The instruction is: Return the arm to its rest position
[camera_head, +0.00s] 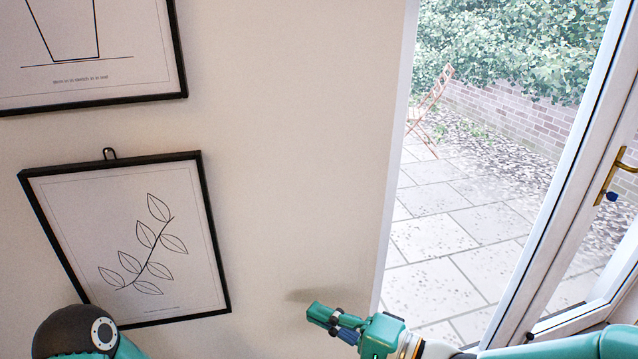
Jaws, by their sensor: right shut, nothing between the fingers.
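My right gripper (322,316) shows low in the middle of the head view, on the end of my teal right arm, which comes in from the lower right. Its fingers are shut with nothing between them and point left, in front of the cream wall. A faint shadow lies on the wall just above the fingertips. A teal and black part of my left arm shows at the bottom left. My left gripper is out of the picture.
A framed leaf print (130,240) hangs tilted on the wall (290,150), below another framed picture (90,50). On the right, a white-framed glass door (560,215) with a brass handle (611,178) gives onto a paved patio (450,230) with a folding chair (430,112).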

